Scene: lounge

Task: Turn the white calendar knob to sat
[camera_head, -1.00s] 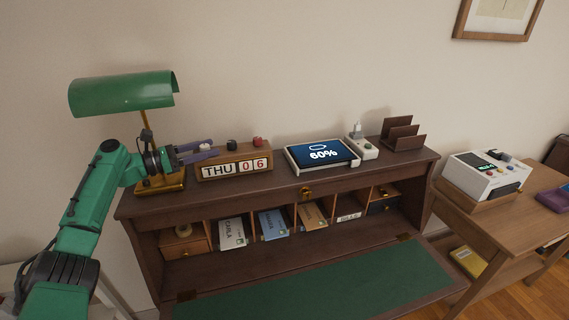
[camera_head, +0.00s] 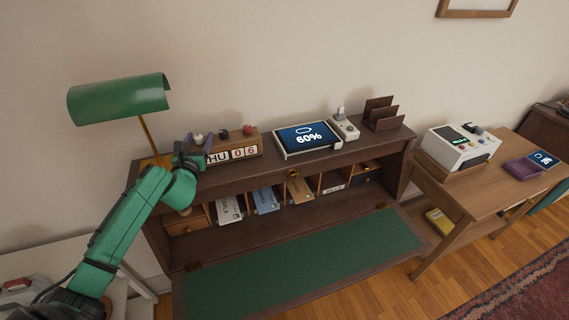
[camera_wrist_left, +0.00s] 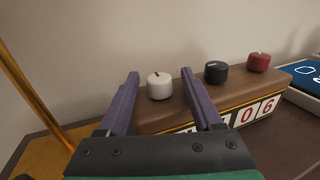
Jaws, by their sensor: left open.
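The wooden desk calendar (camera_head: 243,146) stands on top of the desk and reads "HU 06" in the head view, its left end covered by my arm. Its white knob (camera_wrist_left: 159,86) is on the left of the calendar top, with a dark mark on it; it also shows small in the head view (camera_head: 198,138). My left gripper (camera_wrist_left: 159,75) is open, with one purple finger on each side of the white knob and a gap on both sides. The black knob (camera_wrist_left: 215,71) and red knob (camera_wrist_left: 259,62) are to the right. My right gripper is not in view.
A green lamp (camera_head: 118,98) stands at the left, its brass post (camera_wrist_left: 35,95) close to my left gripper. A tablet showing 60% (camera_head: 306,137) lies right of the calendar. The fold-down green desk surface (camera_head: 300,260) is clear.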

